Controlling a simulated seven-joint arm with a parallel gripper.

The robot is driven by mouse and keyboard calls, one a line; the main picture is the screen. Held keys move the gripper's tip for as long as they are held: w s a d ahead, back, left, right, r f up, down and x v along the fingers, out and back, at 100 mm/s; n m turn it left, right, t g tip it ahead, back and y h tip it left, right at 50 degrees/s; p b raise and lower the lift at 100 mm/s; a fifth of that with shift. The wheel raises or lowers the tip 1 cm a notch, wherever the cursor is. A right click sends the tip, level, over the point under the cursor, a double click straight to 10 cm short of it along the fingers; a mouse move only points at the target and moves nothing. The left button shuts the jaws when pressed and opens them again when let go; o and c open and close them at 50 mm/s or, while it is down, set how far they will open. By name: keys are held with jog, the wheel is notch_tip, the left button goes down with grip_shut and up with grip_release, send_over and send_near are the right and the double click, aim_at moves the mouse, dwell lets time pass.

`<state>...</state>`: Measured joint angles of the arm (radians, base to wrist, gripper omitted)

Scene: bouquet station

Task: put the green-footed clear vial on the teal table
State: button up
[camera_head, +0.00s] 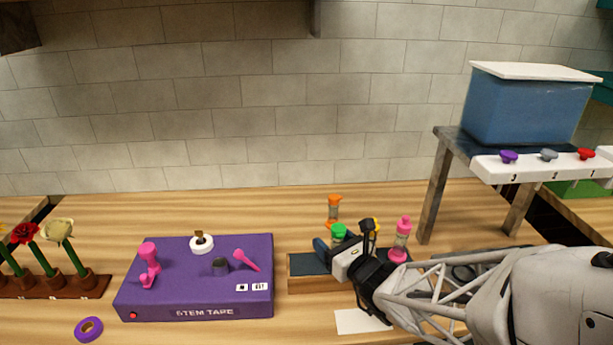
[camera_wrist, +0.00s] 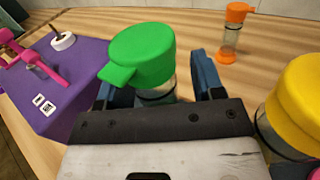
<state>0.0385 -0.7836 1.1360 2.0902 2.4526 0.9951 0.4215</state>
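The clear vial with a wide green end (camera_wrist: 143,55) stands in the wrist view with that green end up. Its clear body shows below, between my gripper's two blue fingers. In the head view its green part (camera_head: 339,231) shows just beyond my gripper (camera_head: 328,248). My gripper (camera_wrist: 158,78) is open around the vial, with a visible gap to the right finger. The left finger is partly hidden by the green end, and so is any contact there. I cannot make out a teal table for certain; a teal surface (camera_head: 604,92) shows at the right edge of the head view.
An orange-ended vial (camera_wrist: 231,32) stands behind, a yellow-topped one (camera_wrist: 294,100) close on the right. A pink-topped vial (camera_head: 403,229) is right of my gripper. A purple stem-tape box (camera_head: 195,300) lies left. A grey stand (camera_head: 432,190) with a blue bin (camera_head: 525,110) rises right.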

grip_shut()
jog(key=shift+r, duration=0.1)
jog(key=shift+r, duration=0.75)
jog(key=v, duration=1.8)
jog(key=shift+f, duration=0.1)
dwell(0.5)
